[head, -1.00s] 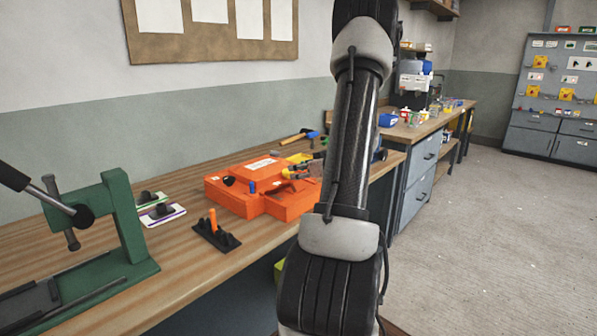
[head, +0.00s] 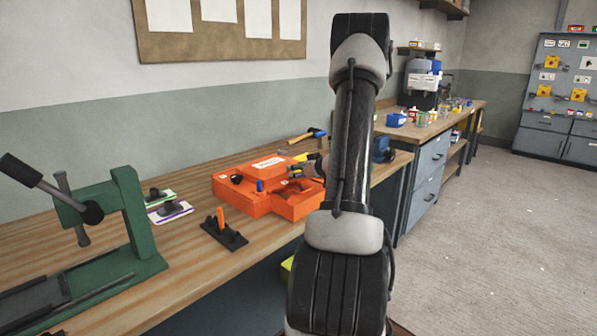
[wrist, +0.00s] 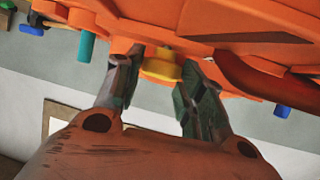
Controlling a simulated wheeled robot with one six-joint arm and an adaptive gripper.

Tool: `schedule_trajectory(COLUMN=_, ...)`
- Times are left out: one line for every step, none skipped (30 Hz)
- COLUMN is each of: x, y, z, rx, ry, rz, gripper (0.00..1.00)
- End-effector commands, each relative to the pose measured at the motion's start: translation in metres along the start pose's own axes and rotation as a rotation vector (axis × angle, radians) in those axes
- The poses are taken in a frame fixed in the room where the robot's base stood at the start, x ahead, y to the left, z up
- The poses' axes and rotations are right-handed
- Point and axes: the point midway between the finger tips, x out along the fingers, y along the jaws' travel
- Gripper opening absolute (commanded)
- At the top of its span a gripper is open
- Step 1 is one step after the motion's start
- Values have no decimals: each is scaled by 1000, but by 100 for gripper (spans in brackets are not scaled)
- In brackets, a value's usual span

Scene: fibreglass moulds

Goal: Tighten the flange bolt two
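The orange mould (head: 255,203) lies on the wooden bench; its underside and flange (wrist: 120,46) fill the top of the wrist view. A yellow knob-like bolt (wrist: 160,66) sits at the flange between the two fingers of my gripper (wrist: 165,82). The fingers flank it closely on both sides; I cannot tell whether they press on it. In the head view my gripper (head: 305,171) is at the mould's right side, partly hidden behind my arm. A teal peg (wrist: 87,46) and a blue peg (wrist: 282,110) also show. No number on the bolt is readable.
A green press-like frame (head: 132,225) is further left. A hammer (head: 305,137) lies behind the mould. Bare bench (head: 185,265) shows in front.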

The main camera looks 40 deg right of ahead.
Motion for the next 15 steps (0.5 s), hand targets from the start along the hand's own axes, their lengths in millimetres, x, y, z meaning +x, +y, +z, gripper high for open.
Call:
schedule_trajectory(x=0, y=0, z=0, rx=0, ry=0, rz=0, gripper=21)
schedule_trajectory(x=0, y=0, z=0, rx=0, ry=0, rz=0, gripper=16)
schedule_trajectory(x=0, y=0, z=0, rx=0, ry=0, rz=0, gripper=16)
schedule_trajectory(x=0, y=0, z=0, rx=0, ry=0, rz=0, gripper=16)
schedule_trajectory(x=0, y=0, z=0, rx=0, ry=0, rz=1, gripper=16)
schedule_trajectory(x=0, y=0, z=0, rx=3, ry=1, rz=6, gripper=16)
schedule_trajectory(x=0, y=-1, z=0, rx=6, ry=2, rz=14, gripper=16)
schedule_trajectory(x=0, y=-2, z=0, rx=12, ry=2, rz=25, gripper=16)
schedule_trajectory(x=0, y=-2, z=0, rx=20, ry=2, rz=45, gripper=16)
schedule_trajectory(x=0, y=-2, z=-1, rx=27, ry=3, rz=61, gripper=16)
schedule_trajectory(x=0, y=-3, z=-1, rx=34, ry=3, rz=76, gripper=16)
schedule_trajectory(x=0, y=-3, z=-1, rx=41, ry=3, rz=94, gripper=16)
schedule_trajectory(x=0, y=-3, z=-1, rx=45, ry=3, rz=106, gripper=16)
schedule_trajectory(x=0, y=-3, z=-1, rx=48, ry=1, rz=115, gripper=16)
schedule_trajectory(x=0, y=-3, z=0, rx=52, ry=1, rz=124, gripper=16)
